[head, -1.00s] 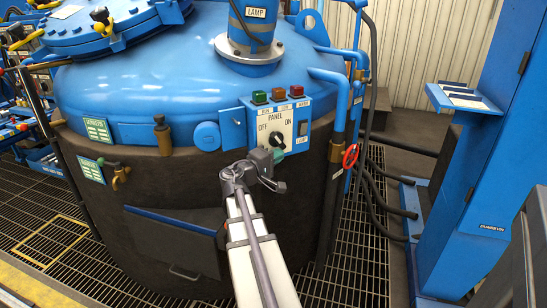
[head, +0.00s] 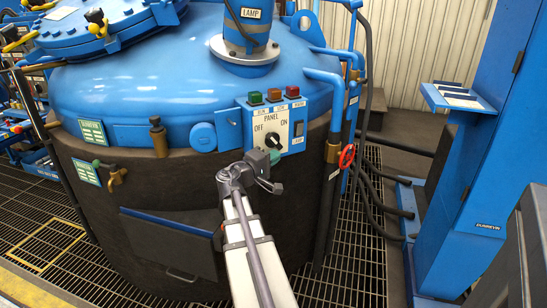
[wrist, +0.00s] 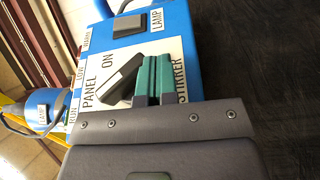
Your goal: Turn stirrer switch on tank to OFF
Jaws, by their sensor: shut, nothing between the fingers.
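The stirrer switch is a black knob (head: 273,141) on the white plate (head: 264,133) of the blue panel box on the tank (head: 160,75). OFF is printed at its upper left and ON at its upper right. In the wrist view the knob (wrist: 119,84) is a dark slanted bar, its far end near ON. My gripper (head: 274,180), with teal fingers, is just below the panel. In the wrist view the fingers of my gripper (wrist: 153,78) are together and empty, beside the knob and partly over the plate. I cannot tell whether they touch the knob.
Blue pipes (head: 336,100) and a red valve wheel (head: 347,156) stand close on the right. A blue cabinet (head: 480,150) is farther right.

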